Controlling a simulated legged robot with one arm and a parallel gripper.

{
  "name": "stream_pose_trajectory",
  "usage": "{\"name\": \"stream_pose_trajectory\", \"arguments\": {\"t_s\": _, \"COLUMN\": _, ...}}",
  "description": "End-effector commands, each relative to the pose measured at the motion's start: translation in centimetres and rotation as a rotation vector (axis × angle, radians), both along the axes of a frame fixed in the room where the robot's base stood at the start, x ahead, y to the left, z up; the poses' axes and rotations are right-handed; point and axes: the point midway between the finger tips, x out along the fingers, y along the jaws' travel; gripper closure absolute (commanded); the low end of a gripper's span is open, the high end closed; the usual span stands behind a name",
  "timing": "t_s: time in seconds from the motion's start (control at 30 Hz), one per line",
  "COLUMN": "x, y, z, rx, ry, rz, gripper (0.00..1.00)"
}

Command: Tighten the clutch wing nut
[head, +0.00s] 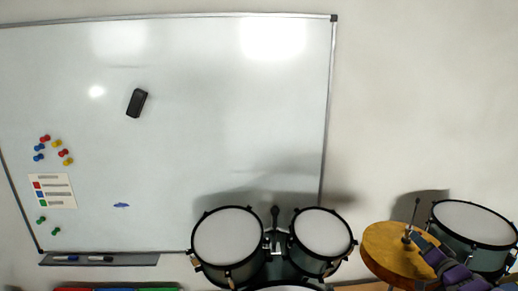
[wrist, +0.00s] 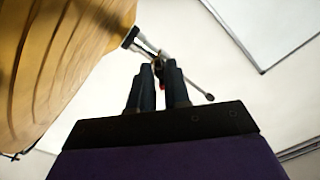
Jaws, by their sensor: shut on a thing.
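A golden cymbal (head: 388,252) lies at the lower right of the head view, and its grooved face (wrist: 60,50) fills the left of the wrist view. A thin metal rod (head: 414,212) stands up from its centre. The rod and clutch (wrist: 146,43) also show in the wrist view, with the rod running down right past my fingertips. My gripper (head: 415,239) is at the clutch, just above the cymbal. In the wrist view its two dark fingers (wrist: 160,66) are closed on the clutch wing nut, which they mostly hide.
Two rack toms (head: 228,236) stand left of the cymbal. Another drum (head: 472,223) stands close behind my gripper at the right. A whiteboard (head: 200,120) with an eraser and magnets covers the wall. The air above the cymbal is clear.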

Motion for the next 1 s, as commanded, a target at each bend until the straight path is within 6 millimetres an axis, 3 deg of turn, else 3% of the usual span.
{"name": "stream_pose_trajectory", "arguments": {"t_s": 0.53, "x": -0.18, "y": -0.54, "z": 0.09, "rx": 0.017, "ry": 0.001, "rz": -0.013, "gripper": 1.0}}
{"name": "stream_pose_trajectory", "arguments": {"t_s": 0.83, "x": -0.19, "y": -0.5, "z": 0.15, "rx": 0.336, "ry": 0.025, "rz": -0.013, "gripper": 1.0}}
{"name": "stream_pose_trajectory", "arguments": {"t_s": 1.0, "x": -0.2, "y": -0.5, "z": 0.15, "rx": 0.421, "ry": 0.032, "rz": -0.013, "gripper": 1.0}}
